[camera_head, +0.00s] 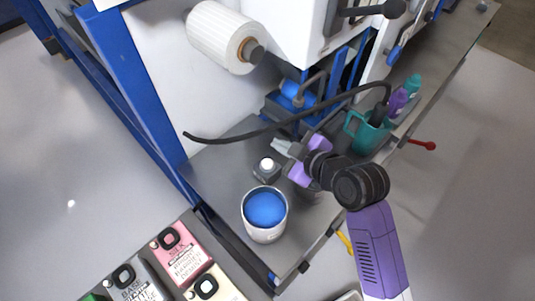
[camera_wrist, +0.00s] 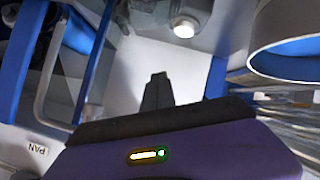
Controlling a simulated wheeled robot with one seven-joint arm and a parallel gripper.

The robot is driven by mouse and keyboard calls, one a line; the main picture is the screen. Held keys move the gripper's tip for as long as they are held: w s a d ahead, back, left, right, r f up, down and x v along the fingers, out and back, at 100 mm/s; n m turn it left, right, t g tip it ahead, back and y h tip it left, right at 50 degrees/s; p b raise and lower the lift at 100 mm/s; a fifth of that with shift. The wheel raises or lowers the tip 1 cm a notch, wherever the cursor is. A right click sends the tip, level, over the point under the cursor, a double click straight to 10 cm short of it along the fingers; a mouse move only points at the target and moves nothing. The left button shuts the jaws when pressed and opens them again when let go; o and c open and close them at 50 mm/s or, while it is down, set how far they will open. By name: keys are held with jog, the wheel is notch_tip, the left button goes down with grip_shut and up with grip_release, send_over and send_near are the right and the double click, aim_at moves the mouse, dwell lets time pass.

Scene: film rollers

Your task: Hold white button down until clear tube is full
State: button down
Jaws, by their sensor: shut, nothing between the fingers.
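The white button (camera_head: 267,163) is a small round cap on a dark box on the grey shelf, left of and below my gripper's tip in the head view. It also shows near the top of the wrist view as a bright white disc (camera_wrist: 185,27). My gripper (camera_head: 281,146) is shut and empty, beside the button and apart from it in the head view. Its closed fingers (camera_wrist: 157,88) point up in the wrist view, short of the button. I cannot pick out a clear tube for certain in either view.
A pale container (camera_head: 253,228) with a blue top stands in front of the button. A black hose (camera_head: 235,134) crosses behind my gripper. A teal jug (camera_head: 358,134) and bottles (camera_head: 398,103) stand to the right. A white roller (camera_head: 222,38) hangs above.

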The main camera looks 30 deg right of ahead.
jog(key=r+n+g+y, duration=0.1)
jog(key=n, duration=0.1)
jog(key=w+a+r+n+g+p, duration=0.1)
jog(key=n, duration=0.1)
jog(key=a+r+n+g+y, duration=0.1)
jog(key=n, duration=0.2)
jog(key=shift+w+r+g+y+p, duration=0.15)
jog(key=shift+w+g+y+p, duration=0.15)
jog(key=shift+w+g+p, duration=0.1)
jog(key=b, duration=0.7)
send_near(263, 160)
jog(key=w, duration=0.1)
jog(key=w+a+f, duration=0.2)
jog(key=w, duration=0.1)
jog(key=shift+a+f, duration=0.2)
jog(key=shift+f, duration=0.05)
jog(key=shift+f, duration=0.15)
dwell(0.9)
jog(key=shift+f+b, duration=0.25)
jog(key=shift+b, duration=0.1)
jog(key=shift+f+b, duration=0.3)
jog(key=shift+f, duration=0.25)
dwell(2.3)
